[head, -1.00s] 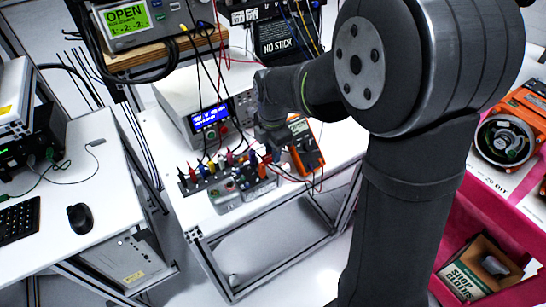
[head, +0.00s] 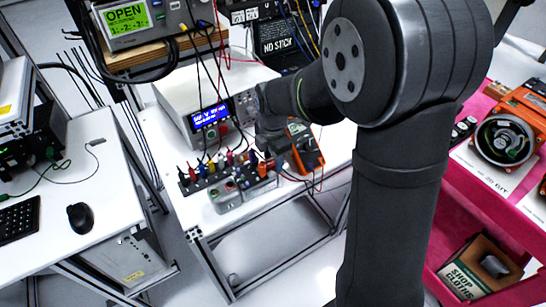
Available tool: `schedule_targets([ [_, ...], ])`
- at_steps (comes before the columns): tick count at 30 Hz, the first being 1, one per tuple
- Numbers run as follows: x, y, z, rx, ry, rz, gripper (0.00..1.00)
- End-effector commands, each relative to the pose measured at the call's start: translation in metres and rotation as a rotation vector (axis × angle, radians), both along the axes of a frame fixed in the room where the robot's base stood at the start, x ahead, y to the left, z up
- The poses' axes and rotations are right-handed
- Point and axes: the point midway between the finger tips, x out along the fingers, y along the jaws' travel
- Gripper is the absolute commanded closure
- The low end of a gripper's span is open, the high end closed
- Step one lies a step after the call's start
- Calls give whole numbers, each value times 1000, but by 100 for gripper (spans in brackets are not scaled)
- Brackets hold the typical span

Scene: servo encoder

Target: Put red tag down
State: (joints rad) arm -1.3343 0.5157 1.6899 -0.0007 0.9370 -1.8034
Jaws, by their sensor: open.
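My gripper (head: 283,148) is a small dark shape over the white bench, beside the left edge of an orange multimeter (head: 312,158) and partly in front of it. It is open, but its fingertips are hard to make out against the dark things behind. I cannot pick out a red tag for sure. A red plug (head: 262,169) stands among several coloured plugs on a dark strip, just left of and below the gripper. Red and black leads run down to this area. My own arm covers the bench to the right.
A white bench instrument (head: 178,97) with a blue display (head: 210,116) stands behind the plugs. A grey box (head: 225,198) with round knobs sits in front of them. Bare bench top (head: 190,212) shows at the front left. A pink-edged cart with orange equipment (head: 505,135) stands at right.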

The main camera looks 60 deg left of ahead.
Motion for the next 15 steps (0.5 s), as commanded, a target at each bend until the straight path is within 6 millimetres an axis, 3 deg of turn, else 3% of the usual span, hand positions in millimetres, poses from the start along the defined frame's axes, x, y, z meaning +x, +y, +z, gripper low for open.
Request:
schedule_targets([
  [5, 0, 1, 21, 5, -1, 0, 56],
  [15, 0, 1, 93, 5, -1, 0, 56],
])
